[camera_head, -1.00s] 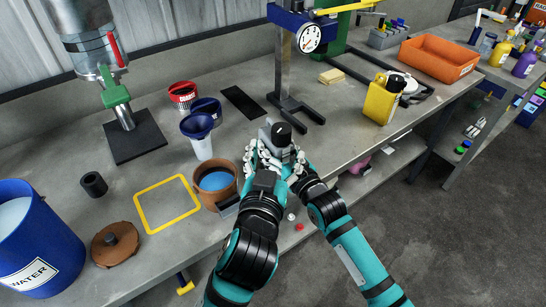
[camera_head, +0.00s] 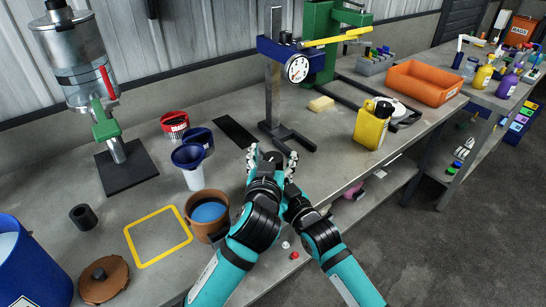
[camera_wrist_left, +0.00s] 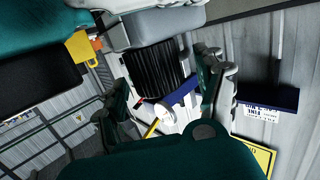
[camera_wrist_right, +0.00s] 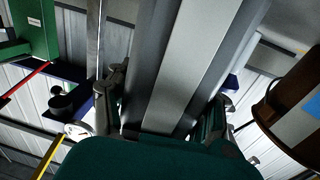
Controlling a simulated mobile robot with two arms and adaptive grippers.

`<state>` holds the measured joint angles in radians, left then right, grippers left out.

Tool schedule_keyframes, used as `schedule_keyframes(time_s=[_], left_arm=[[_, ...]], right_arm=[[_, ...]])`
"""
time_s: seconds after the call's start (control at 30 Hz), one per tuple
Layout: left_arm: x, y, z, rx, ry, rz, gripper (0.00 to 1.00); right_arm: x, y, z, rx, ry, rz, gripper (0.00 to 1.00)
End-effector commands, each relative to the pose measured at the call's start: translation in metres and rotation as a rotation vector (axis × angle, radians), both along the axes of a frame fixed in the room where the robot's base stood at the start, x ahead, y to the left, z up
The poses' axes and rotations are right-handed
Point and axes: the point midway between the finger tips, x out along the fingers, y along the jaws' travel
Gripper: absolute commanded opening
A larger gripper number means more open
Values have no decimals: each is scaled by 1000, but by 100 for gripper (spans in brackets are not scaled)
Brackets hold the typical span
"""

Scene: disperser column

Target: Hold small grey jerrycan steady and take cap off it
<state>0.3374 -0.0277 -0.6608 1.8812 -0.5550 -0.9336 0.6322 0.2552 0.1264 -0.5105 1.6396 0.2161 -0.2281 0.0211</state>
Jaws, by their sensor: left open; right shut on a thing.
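The small grey jerrycan (camera_wrist_right: 185,70) fills the middle of the right wrist view, its ribbed side between the fingers of my right gripper (camera_wrist_right: 162,108), which is shut on it. Its black ribbed cap (camera_wrist_left: 155,70) shows in the left wrist view, on the grey top of the can. My left gripper (camera_wrist_left: 165,85) is open, with one finger on each side of the cap; I cannot tell whether they touch it. In the head view my left gripper (camera_head: 272,157) hides most of the can and of my right gripper.
A brown pot with blue contents (camera_head: 208,213) stands close left of my grippers, beside a blue funnel (camera_head: 188,157). A yellow square frame (camera_head: 158,236) lies further left. A blue stand with a dial (camera_head: 298,68) rises behind. A yellow jerrycan (camera_head: 371,128) stands to the right.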

Motion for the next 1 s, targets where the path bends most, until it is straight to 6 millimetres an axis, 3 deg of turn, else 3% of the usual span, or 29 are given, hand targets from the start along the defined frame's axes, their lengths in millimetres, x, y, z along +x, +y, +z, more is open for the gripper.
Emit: schedule_keyframes(time_s=[0.23, 0.77, 1.0], left_arm=[[1, 0, 0, 0, 0, 0, 70], [0, 0, 0, 1, 0, 0, 1], [0, 0, 0, 1, 0, 0, 0]], right_arm=[[0, 0, 0, 0, 0, 0, 0], [0, 0, 0, 0, 0, 0, 0], [0, 0, 0, 0, 0, 0, 0]])
